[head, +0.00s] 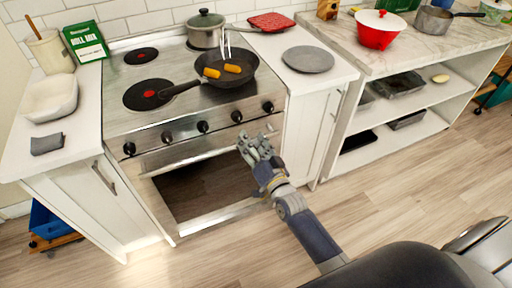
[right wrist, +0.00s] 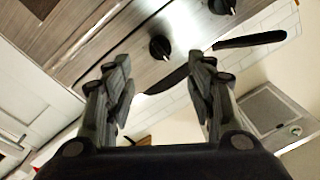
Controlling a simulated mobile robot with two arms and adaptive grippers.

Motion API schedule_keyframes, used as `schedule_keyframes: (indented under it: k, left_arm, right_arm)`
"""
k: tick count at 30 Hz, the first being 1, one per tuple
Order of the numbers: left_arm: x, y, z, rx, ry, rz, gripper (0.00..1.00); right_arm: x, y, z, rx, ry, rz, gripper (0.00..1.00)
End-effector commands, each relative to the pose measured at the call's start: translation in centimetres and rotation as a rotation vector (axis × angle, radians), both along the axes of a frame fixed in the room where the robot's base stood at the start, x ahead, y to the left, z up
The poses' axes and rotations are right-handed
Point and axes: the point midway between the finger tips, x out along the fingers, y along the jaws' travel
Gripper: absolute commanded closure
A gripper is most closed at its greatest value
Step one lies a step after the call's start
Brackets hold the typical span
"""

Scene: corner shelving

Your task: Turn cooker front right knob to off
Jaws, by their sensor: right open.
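The cooker (head: 185,133) has a row of several black knobs along its front panel. The rightmost knob (head: 268,107) is just above my right gripper (head: 257,138), and the knob to its left (head: 237,116) is also close. My right gripper is open and empty in front of the panel, above the oven opening. In the right wrist view a black knob (right wrist: 160,47) shows beyond and between the spread fingers (right wrist: 160,78), apart from them. I cannot tell which knob it is, nor its turn mark. My left gripper is out of view.
A frying pan (head: 240,76) with two orange pieces and a lidded pot (head: 205,28) stand on the hob. Two left burners (head: 150,93) show red centres. The oven front (head: 215,185) is below the gripper. A grey plate (head: 308,59) lies on the right counter.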

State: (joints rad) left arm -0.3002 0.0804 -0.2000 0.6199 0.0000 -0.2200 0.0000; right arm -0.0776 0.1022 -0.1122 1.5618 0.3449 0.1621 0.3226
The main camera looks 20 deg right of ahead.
Motion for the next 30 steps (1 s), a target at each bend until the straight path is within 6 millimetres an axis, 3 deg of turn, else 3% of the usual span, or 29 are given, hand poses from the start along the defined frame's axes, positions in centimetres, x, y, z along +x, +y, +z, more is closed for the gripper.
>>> schedule_keyframes:
  k: [7, 25, 28, 30]
  left_arm:
    - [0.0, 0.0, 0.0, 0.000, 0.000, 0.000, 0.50]
    - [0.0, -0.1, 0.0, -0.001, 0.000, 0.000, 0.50]
    - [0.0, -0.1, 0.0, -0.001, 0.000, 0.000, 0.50]
    - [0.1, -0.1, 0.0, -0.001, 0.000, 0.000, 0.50]
  right_arm:
    - [-2.3, -0.2, -0.1, -0.001, 0.000, 0.000, 0.49]
    - [-2.6, -0.2, -0.3, -0.002, 0.003, 0.000, 0.49]
    - [-2.9, -0.1, -2.3, -0.021, 0.044, 0.004, 0.49]
    - [-3.5, 0.1, -5.4, -0.053, 0.109, 0.009, 0.49]
